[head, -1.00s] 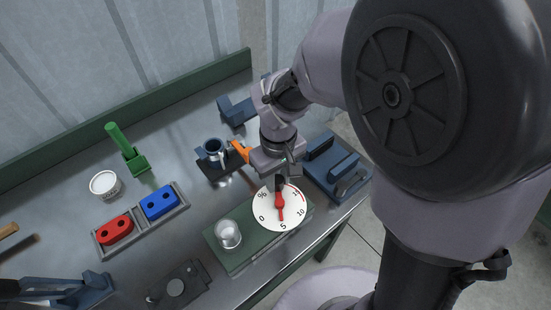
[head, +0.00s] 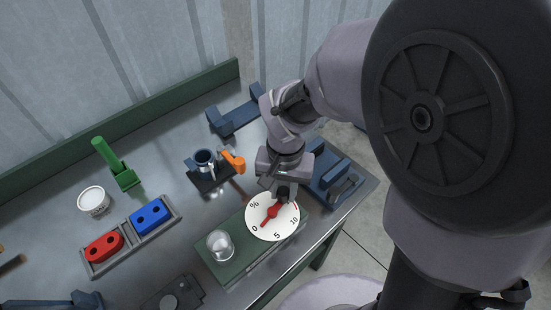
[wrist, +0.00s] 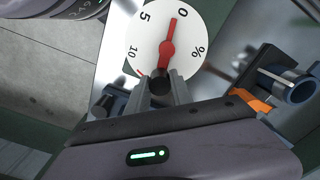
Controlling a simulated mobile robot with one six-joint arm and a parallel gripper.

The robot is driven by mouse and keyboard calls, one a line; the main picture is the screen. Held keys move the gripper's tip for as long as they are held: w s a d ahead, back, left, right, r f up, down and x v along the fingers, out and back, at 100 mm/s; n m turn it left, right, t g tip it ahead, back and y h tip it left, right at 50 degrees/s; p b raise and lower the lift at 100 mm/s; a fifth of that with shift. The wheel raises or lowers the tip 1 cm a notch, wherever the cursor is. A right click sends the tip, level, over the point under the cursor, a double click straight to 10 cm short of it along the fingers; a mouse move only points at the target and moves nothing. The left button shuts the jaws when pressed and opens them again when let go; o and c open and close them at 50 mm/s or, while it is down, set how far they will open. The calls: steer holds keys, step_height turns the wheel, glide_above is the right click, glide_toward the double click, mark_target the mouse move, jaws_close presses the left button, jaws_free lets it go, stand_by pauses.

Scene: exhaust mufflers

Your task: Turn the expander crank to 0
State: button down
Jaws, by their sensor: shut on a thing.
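The expander dial (head: 259,204) is a white disc marked 0, 5, 10 and %, and also shows in the wrist view (wrist: 143,55). Its red pointer (head: 272,212) points close to the 0, slightly on the 5 side; the wrist view shows the same pointer (wrist: 168,45). The crank's black knob (wrist: 159,85) sits at the end opposite the pointer's tip. My gripper (wrist: 160,79) is shut on this knob, with a finger on each side. In the head view my gripper (head: 284,191) partly hides the knob.
A green base (head: 228,262) carries the dial and a clear cup (head: 220,244). An orange-handled fixture (head: 233,161) stands behind the dial, close to my wrist. A blue fixture (head: 335,176) lies to the right. A tray with red and blue blocks (head: 133,236) is at left.

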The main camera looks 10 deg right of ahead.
mark_target(286, 193)
steer(key=shift+s+d+m, duration=0.25)
steer(key=shift+m, duration=0.75)
steer(key=c, duration=1.1)
jaws_free()
steer(key=shift+s, duration=0.1)
step_height(286, 193, up, 18)
steer(key=p, duration=0.7)
steer(key=shift+f+p, duration=0.25)
steer(key=shift+p, duration=0.05)
